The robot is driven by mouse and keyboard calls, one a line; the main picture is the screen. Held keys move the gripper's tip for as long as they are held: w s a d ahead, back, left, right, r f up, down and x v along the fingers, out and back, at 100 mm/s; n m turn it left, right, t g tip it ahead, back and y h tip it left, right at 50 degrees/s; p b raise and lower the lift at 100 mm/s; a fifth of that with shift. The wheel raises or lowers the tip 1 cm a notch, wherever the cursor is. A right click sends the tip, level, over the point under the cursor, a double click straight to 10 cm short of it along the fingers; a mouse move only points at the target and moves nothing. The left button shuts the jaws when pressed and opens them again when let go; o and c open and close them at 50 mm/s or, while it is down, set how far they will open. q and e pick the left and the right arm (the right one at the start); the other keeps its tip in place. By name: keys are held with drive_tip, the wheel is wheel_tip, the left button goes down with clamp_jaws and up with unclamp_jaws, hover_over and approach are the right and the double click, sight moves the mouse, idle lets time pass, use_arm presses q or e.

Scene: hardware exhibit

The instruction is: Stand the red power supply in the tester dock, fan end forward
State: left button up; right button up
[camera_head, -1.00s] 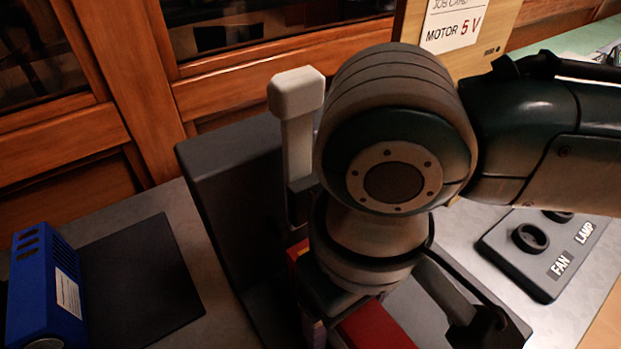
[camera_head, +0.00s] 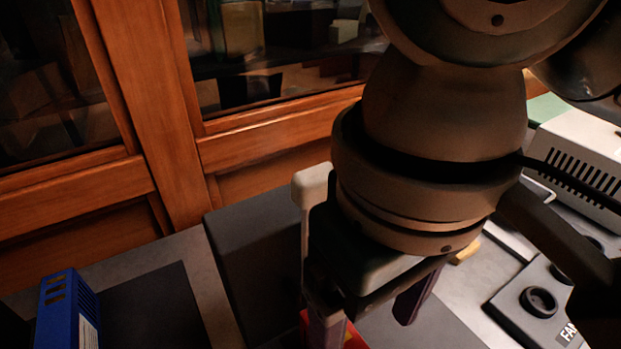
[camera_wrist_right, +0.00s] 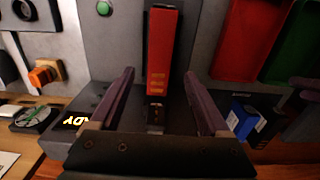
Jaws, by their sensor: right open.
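The red power supply (camera_wrist_right: 163,50) stands upright against the grey tester dock (camera_wrist_right: 115,50) in the right wrist view. Its lower end meets a dark part with a small socket. Only a bit of the red power supply (camera_head: 353,340) shows in the head view, low behind my gripper. My right gripper (camera_wrist_right: 160,76) is open, one finger on each side of the supply with gaps between. I cannot tell which way the fan end faces. My left gripper is out of view.
A blue power supply (camera_head: 68,312) stands by a dark mat (camera_head: 150,305) at the left. A switch box (camera_head: 530,305) and a vented pale box (camera_head: 585,155) are at the right. The wrist view shows red (camera_wrist_right: 248,40) and green (camera_wrist_right: 300,45) bins.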

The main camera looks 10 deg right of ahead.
drive_tip(key=shift+s+a+r, duration=0.15)
drive_tip(key=shift+a+r, duration=0.05)
drive_tip(key=shift+a, duration=0.05)
drive_tip(key=s+a+t+y, duration=0.1)
drive_tip(key=s+a+y, duration=0.1)
drive_tip(key=a+y, duration=0.15)
drive_tip(key=d+f, duration=0.1)
drive_tip(key=s+d+t, duration=0.1)
drive_tip(key=d, duration=0.1)
drive_tip(key=d+f+m+t, duration=0.1)
drive_tip(key=shift+s+d+f, duration=0.25)
drive_tip(key=shift+d+f, duration=0.05)
drive_tip(key=shift+f, duration=0.05)
drive_tip(key=s+d+f+m+h, duration=0.1)
drive_tip(key=s+d+f+h, duration=0.1)
drive_tip(key=d, duration=0.8)
drive_tip(key=shift+s+t+h, duration=0.3)
drive_tip(key=shift+s+h, duration=0.35)
drive_tip(key=shift+s, duration=0.5)
